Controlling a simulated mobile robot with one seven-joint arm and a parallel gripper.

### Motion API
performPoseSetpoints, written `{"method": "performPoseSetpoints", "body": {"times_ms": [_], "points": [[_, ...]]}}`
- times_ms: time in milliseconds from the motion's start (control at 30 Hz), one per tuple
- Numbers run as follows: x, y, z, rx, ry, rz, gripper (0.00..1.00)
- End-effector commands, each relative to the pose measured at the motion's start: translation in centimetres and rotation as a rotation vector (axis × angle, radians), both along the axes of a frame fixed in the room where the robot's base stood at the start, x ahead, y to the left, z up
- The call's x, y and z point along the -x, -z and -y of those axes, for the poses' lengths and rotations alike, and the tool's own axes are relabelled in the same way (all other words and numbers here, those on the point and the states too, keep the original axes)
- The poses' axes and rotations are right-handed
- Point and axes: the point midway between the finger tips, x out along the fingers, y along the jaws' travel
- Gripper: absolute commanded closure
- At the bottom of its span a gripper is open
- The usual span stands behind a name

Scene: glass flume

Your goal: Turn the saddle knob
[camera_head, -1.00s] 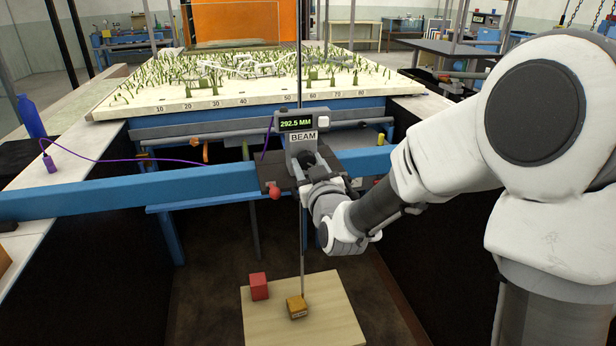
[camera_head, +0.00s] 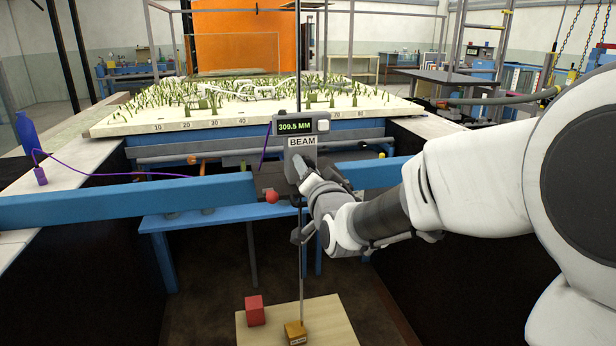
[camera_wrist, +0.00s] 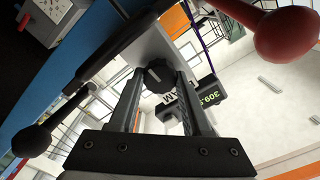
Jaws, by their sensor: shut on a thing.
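The saddle is a grey block labelled BEAM (camera_head: 302,142) on the blue cross beam, with a dark display (camera_head: 296,127) reading 309.5 MM. The saddle knob is hidden behind my gripper in the head view. In the wrist view the black round knob (camera_wrist: 158,76) has a pale mark and sits between my two fingertips. My gripper (camera_head: 307,181) is shut on the knob, in front of the saddle. A red ball handle (camera_head: 272,197) sticks out at the saddle's lower left, large in the wrist view (camera_wrist: 286,36). A black ball lever (camera_wrist: 32,140) shows opposite.
A thin vertical rod (camera_head: 301,265) runs down from the saddle to a yellow block (camera_head: 295,332) on a pale board (camera_head: 335,325). A red cube (camera_head: 254,310) stands beside it. The blue beam (camera_head: 120,204) crosses the flume. A planted model bed (camera_head: 250,120) lies behind.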

Motion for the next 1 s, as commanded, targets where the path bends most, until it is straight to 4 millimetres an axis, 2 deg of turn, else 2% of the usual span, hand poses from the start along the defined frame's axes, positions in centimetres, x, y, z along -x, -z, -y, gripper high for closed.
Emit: {"method": "performPoseSetpoints", "body": {"times_ms": [333,867,900,1000], "points": [[-0.06,-0.19,0.01,-0.125,0.0,-0.03,1.0],[-0.07,-0.28,-0.01,-0.143,0.0,-0.036,1.0],[-0.07,-0.28,-0.01,-0.143,0.0,-0.036,0.45],[-0.05,-0.21,-0.01,-0.142,0.0,-0.037,0.27]]}}
